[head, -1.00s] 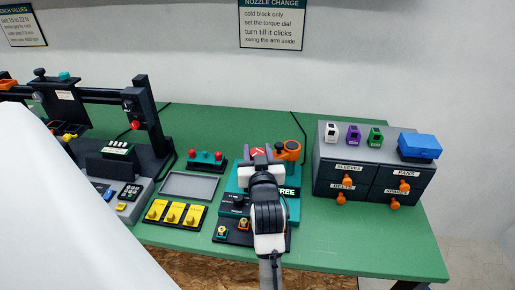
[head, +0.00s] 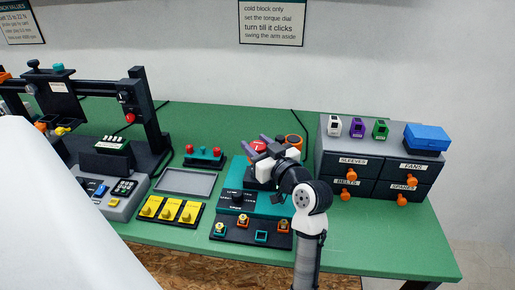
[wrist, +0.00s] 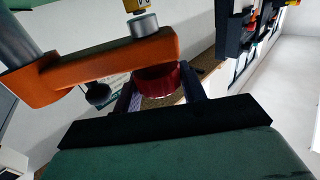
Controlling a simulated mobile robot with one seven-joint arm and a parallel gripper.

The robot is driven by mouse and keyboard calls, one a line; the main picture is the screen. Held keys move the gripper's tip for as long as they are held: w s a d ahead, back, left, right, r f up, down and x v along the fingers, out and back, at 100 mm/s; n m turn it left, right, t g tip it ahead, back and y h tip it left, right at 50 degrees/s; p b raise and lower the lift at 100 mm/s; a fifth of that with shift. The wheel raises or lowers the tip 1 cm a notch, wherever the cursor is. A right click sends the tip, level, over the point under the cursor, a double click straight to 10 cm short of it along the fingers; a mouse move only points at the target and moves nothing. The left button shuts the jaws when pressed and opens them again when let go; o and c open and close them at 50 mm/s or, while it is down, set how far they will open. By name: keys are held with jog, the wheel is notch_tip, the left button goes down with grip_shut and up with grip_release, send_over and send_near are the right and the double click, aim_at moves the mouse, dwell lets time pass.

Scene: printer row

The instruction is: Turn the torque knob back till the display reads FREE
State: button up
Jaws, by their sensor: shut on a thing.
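The red round knob (head: 258,146) is at the back of the teal torque station (head: 240,175). My gripper (head: 258,141) is shut on it, with one finger on each side. The wrist view shows the red knob (wrist: 158,80) between my dark fingers (wrist: 158,88). An orange swing arm (wrist: 110,68) crosses in front of part of it; its round orange end (head: 293,142) shows behind my gripper in the head view. My wrist and forearm cover the station's right side, and the display's reading is hidden.
A dark panel with several orange and teal pieces (head: 250,229) lies in front of the station. Yellow switches (head: 171,209) and a grey tray (head: 187,181) are to the left. A drawer cabinet (head: 375,150) stands to the right. Green bench top is clear at the front right.

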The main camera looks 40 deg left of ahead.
dwell(0.3)
jog(key=o, duration=1)
jog(key=shift+c, duration=0.2)
jog(key=shift+d, duration=0.1)
jog(key=b+v, duration=0.4)
jog(key=v, duration=0.9)
jog(key=shift+d, duration=0.3)
jog(key=shift+s, duration=0.1)
